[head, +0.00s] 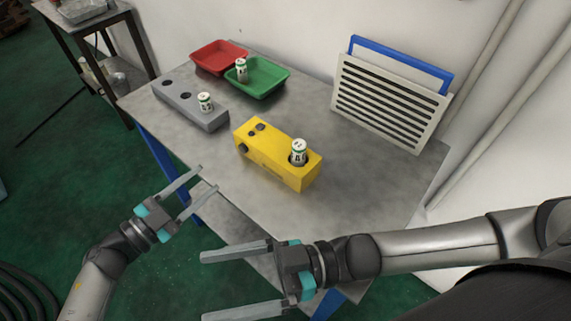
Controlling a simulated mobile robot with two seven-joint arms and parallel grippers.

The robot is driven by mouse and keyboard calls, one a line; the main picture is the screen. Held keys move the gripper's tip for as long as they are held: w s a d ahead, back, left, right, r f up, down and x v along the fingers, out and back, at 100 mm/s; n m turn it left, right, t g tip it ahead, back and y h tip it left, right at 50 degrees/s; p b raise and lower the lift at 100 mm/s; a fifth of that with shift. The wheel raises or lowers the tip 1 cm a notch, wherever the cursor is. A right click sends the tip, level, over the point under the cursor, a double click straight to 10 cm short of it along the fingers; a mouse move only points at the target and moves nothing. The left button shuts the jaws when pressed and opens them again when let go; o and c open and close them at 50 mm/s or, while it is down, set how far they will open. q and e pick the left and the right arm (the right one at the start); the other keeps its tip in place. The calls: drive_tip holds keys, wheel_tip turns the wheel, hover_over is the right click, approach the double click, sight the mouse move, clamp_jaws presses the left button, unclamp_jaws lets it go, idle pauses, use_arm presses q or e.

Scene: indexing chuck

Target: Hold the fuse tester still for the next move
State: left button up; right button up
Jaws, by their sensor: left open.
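The fuse tester appears to be the yellow box (268,162) near the middle of the grey table. A white and green fuse (299,151) stands upright in the hole at its right end. Two small dark round features show on top of its left end, and a dark knob on its near left face. My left gripper (208,178) is open and empty, off the table's front left edge, to the left of the tester and apart from it. My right gripper (203,287) is open and empty, with its fingers pointing left, nearer than the tester and apart from it.
A grey block (187,108) with holes holds a fuse (205,102). A red tray (218,58) and a green tray (262,78) with a fuse (241,70) stand behind. A slatted panel (390,104) leans on the wall. The table (370,180) is clear right of the tester.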

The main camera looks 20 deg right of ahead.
wheel_tip(320, 180, up, 5)
drive_tip(key=n+g, duration=0.7)
drive_tip(key=n, duration=0.5)
drive_tip(key=n+t+h, duration=0.6)
drive_tip(key=n+h, duration=1)
drive_tip(key=h, duration=0.3)
approach(276, 144)
drive_tip(key=f, duration=0.6)
drive_tip(key=w+f, duration=0.1)
drive_tip(key=f, duration=0.3)
drive_tip(key=shift+a+f, duration=0.1)
drive_tip(key=shift+a, duration=0.05)
drive_tip(key=shift+c, duration=0.4)
drive_tip(key=c, duration=1.3)
drive_tip(key=shift+o, duration=0.2)
